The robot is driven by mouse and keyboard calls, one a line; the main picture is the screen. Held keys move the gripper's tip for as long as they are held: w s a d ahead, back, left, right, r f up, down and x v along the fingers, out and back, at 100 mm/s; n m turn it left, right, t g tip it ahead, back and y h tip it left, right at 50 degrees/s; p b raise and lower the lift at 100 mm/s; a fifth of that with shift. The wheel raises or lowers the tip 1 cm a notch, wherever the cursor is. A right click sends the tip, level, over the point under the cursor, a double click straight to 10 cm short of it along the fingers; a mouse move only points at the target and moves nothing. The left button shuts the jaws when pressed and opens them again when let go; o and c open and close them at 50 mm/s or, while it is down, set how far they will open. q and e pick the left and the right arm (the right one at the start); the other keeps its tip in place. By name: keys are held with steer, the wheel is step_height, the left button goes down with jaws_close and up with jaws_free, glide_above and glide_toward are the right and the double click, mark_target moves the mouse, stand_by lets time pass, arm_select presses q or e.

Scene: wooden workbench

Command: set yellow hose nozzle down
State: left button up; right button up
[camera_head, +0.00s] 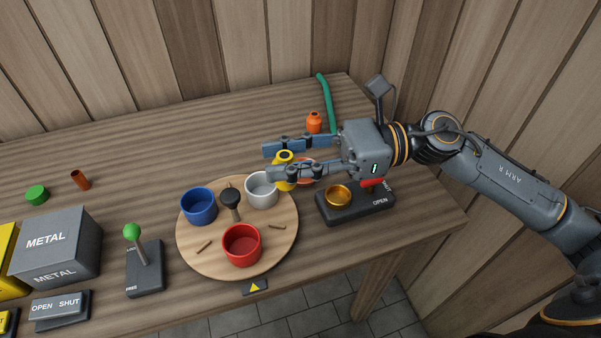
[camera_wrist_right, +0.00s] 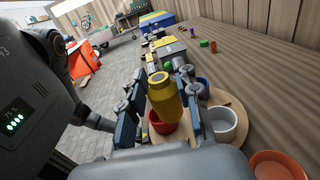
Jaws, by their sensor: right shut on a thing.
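The yellow hose nozzle (camera_head: 285,157) is held between the two fingers of my right gripper (camera_head: 268,162). In the right wrist view the nozzle (camera_wrist_right: 163,100) stands between the blue-grey finger pads, and my right gripper (camera_wrist_right: 160,118) is shut on it. In the head view the near finger crosses in front of the nozzle and hides its middle. The nozzle is by the back right edge of the round wooden turntable (camera_head: 215,258), near the white cup (camera_head: 262,192). I cannot tell whether its bottom touches anything. My left gripper is not in view.
The turntable also carries a blue cup (camera_head: 198,208), a red cup (camera_head: 242,247) and a dark central knob (camera_head: 231,198). A dark switch box with a brass bowl (camera_head: 339,196) stands at right. An orange bottle (camera_head: 314,123) and green hose (camera_head: 327,100) lie behind.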

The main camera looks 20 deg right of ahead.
steer(key=w+d+f, duration=0.2)
steer(key=w, duration=0.1)
steer(key=w+d+f, duration=0.1)
steer(key=w+f, duration=0.2)
steer(key=w, duration=0.1)
steer(key=w+d+f, duration=0.2)
steer(key=w+f, duration=0.1)
steer(key=shift+w+d+f, duration=0.1)
steer(key=shift+w+d, duration=0.25)
steer(key=shift+w+d+f, duration=0.2)
steer(key=shift+w+f, duration=0.2)
steer(key=shift+f, duration=0.1)
step_height(320, 180, down, 3)
steer(key=shift+w+d+f, duration=0.1)
steer(key=shift+f, duration=0.15)
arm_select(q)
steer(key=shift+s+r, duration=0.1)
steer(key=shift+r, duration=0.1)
